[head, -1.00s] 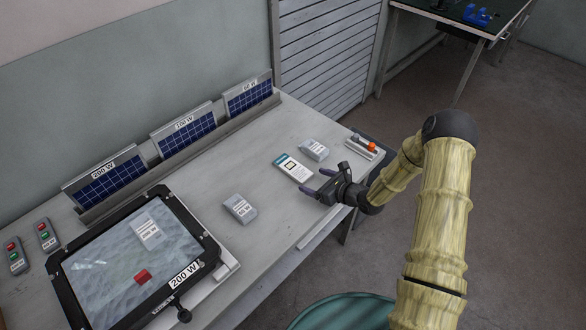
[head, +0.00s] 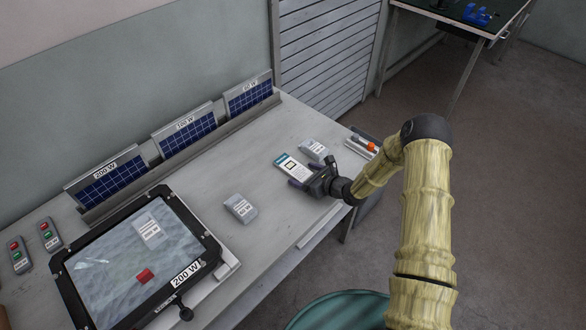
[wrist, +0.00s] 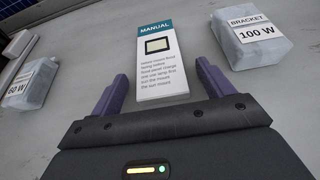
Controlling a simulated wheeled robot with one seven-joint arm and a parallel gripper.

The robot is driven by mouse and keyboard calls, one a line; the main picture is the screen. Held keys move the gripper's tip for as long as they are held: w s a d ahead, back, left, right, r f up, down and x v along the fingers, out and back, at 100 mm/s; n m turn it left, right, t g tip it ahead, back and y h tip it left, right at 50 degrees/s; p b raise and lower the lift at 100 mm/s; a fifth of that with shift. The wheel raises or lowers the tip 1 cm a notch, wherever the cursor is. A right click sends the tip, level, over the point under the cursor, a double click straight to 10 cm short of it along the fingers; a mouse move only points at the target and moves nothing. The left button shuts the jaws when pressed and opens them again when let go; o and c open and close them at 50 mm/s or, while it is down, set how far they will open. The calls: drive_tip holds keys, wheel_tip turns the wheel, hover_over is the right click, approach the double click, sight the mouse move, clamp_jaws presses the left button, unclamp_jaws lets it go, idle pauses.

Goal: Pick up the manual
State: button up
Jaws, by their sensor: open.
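The manual (head: 293,166) is a white leaflet with a teal header, lying flat on the grey table. In the wrist view the manual (wrist: 160,62) reads "MANUAL" and lies just ahead of my gripper, centred between the fingers. My gripper (head: 305,178) is open, with its purple fingers pointing at the manual's near end. In the wrist view the two fingers of my gripper (wrist: 164,85) stand apart, one on each side of the manual's lower end. Nothing is between the jaws that I can see as held.
A bag marked "BRACKET 100 W" (wrist: 252,36) lies close right of the manual; a 60 W bag (wrist: 32,84) lies to the left. A tray with an orange item (head: 364,145), solar panels (head: 190,133) and a framed 200 W housing (head: 205,238) are also on the table.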

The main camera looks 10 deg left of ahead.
drive_tip(key=shift+c, duration=0.4)
drive_tip(key=c, duration=1)
wheel_tip(320, 180, up, 10)
drive_tip(key=shift+r+b, duration=0.1)
drive_tip(key=shift+b, duration=0.4)
